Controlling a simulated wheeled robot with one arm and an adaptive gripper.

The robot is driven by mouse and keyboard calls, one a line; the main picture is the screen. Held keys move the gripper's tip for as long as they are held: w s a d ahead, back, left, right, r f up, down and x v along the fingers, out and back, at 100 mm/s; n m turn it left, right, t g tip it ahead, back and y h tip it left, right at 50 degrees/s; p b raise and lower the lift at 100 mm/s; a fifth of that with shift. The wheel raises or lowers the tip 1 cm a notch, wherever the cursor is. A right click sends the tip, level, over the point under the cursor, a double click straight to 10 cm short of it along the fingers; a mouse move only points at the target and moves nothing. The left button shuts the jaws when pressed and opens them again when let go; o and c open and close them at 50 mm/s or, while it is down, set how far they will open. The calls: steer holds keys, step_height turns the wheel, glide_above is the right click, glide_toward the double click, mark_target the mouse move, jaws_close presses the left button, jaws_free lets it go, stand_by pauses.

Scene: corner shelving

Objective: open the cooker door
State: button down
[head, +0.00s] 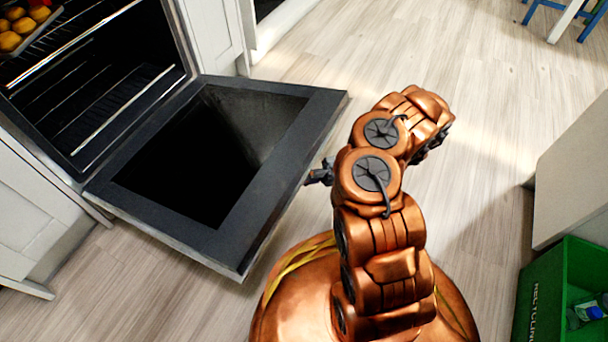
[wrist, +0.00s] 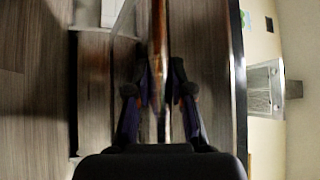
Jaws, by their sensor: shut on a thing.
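The cooker door (head: 283,180) hangs wide open, folded down to about level in front of the cooker cavity (head: 100,85) in the head view. My gripper (head: 320,173) is at the door's outer edge, mostly hidden behind my copper arm. In the wrist view, my gripper (wrist: 158,92) has its two dark fingers on either side of a long bar, which looks like the door handle (wrist: 158,35). The fingers are shut on it. The handle is hidden in the head view.
Wire racks and a tray of round yellow food (head: 22,27) are inside the cooker. White cabinets (head: 35,215) flank it. A green recycling bin (head: 562,285) stands at lower right. The wooden floor (head: 480,120) behind my arm is clear.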

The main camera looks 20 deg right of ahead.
steer(key=shift+s+f, duration=0.1)
steer(key=shift+f, duration=0.95)
steer(key=c, duration=1)
jaws_free()
steer(key=shift+d, duration=0.15)
steer(key=shift+v, duration=3.55)
steer(key=shift+d+f, duration=0.1)
steer(key=shift+f, duration=0.05)
